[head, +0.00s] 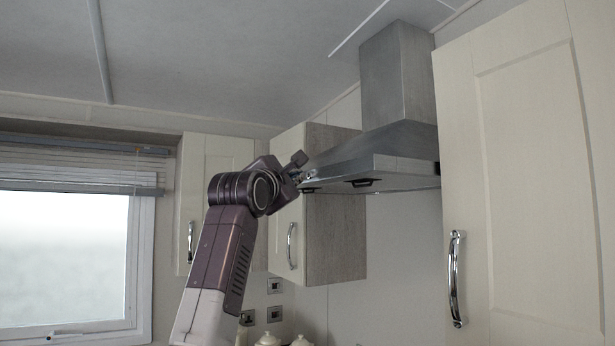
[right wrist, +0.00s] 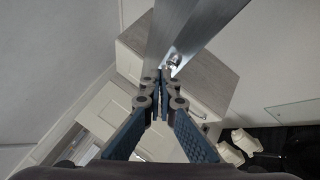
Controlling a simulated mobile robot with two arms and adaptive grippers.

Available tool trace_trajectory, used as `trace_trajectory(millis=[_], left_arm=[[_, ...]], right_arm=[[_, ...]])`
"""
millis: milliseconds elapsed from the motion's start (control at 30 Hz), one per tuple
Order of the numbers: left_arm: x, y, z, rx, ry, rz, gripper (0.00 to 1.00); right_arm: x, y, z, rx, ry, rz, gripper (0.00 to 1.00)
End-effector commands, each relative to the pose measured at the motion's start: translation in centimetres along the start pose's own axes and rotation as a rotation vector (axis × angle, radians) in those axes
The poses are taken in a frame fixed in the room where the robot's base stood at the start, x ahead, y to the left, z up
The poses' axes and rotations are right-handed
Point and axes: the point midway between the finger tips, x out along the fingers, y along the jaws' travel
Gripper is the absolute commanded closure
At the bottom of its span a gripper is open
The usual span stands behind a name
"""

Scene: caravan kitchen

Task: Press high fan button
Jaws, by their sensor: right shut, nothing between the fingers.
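The grey metal range hood (head: 375,150) hangs on the wall at the right of the head view, with its chimney above. My right arm reaches up to the hood's near left corner. My right gripper (head: 306,175) is shut and empty there, at the front edge; I cannot tell whether it touches. In the right wrist view the shut fingertips (right wrist: 161,78) point at the hood's metal band (right wrist: 185,30). A small shiny fitting (right wrist: 173,60) shows on the band just beyond the tips. The separate fan buttons are too small to tell apart. My left gripper is out of view.
A wall cabinet (head: 335,235) stands behind and left of the hood, close to my wrist. A large cabinet door (head: 530,170) is at the right. A window (head: 65,260) is at the left. White lidded pots (head: 268,340) stand below.

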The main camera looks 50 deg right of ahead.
Motion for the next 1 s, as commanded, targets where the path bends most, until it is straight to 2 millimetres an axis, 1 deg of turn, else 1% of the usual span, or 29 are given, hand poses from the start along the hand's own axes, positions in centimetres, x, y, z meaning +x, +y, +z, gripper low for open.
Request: trace_trajectory(millis=[567, 1000], left_arm=[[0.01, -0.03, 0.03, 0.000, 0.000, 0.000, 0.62], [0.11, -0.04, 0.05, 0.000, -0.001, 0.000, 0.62]], right_arm=[[0.02, -0.02, 0.00, 0.000, 0.000, 0.000, 1.00], [0.63, -0.45, 0.48, 0.000, 0.000, 0.000, 1.00]])
